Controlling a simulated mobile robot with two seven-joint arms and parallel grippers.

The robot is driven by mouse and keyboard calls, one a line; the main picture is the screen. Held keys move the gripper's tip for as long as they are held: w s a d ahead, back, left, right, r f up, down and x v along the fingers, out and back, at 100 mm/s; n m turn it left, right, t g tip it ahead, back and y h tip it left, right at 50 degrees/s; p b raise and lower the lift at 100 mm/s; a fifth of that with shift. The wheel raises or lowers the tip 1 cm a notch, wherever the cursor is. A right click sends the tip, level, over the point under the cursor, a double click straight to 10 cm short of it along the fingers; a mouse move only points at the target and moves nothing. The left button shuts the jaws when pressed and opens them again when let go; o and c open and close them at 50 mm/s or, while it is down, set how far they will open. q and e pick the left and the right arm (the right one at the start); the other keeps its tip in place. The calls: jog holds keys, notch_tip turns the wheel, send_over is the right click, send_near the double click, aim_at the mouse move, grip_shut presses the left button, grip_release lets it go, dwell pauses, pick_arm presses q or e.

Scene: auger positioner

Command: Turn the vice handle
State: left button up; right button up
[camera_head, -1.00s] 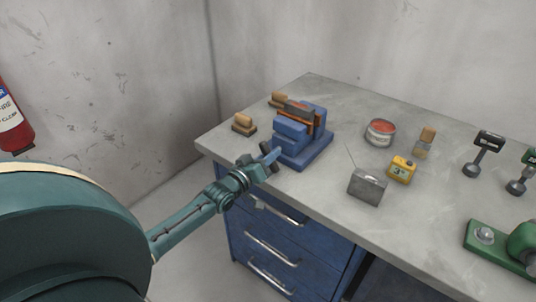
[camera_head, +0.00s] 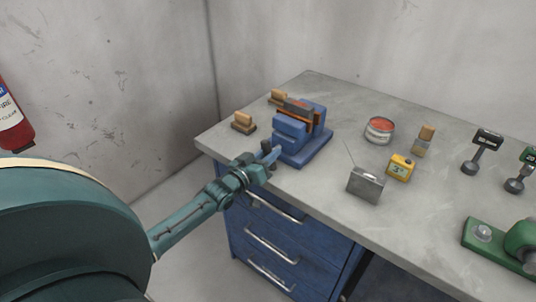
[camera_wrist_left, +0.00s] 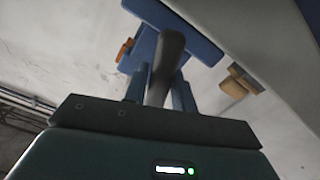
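The blue vice (camera_head: 300,137) stands on the near left part of the workbench, with orange and brown parts at its jaws. Its dark handle (camera_head: 266,146) is on the side facing my left arm. My left gripper (camera_head: 268,156) is right at the handle, just past the bench edge. In the left wrist view the dark handle (camera_wrist_left: 168,58) stands between the two blue fingers of my left gripper (camera_wrist_left: 160,92), and the blue vice body (camera_wrist_left: 198,42) is behind it. Whether both fingers press on the handle is not clear. My right gripper is not in view.
On the grey workbench (camera_head: 330,205) are brushes (camera_head: 243,123), a red-topped tin (camera_head: 379,130), a grey box with an antenna (camera_head: 365,185), a yellow device (camera_head: 400,167) and a green machine (camera_head: 505,245). Blue drawers (camera_head: 275,235) lie below my gripper. A red extinguisher (camera_head: 14,122) hangs at left.

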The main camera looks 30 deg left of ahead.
pick_arm(q)
jog(key=o, duration=0.3)
jog(key=shift+o, duration=0.2)
jog(key=s+a, duration=0.1)
jog(key=s, duration=1.2)
jog(key=shift+b, duration=0.4)
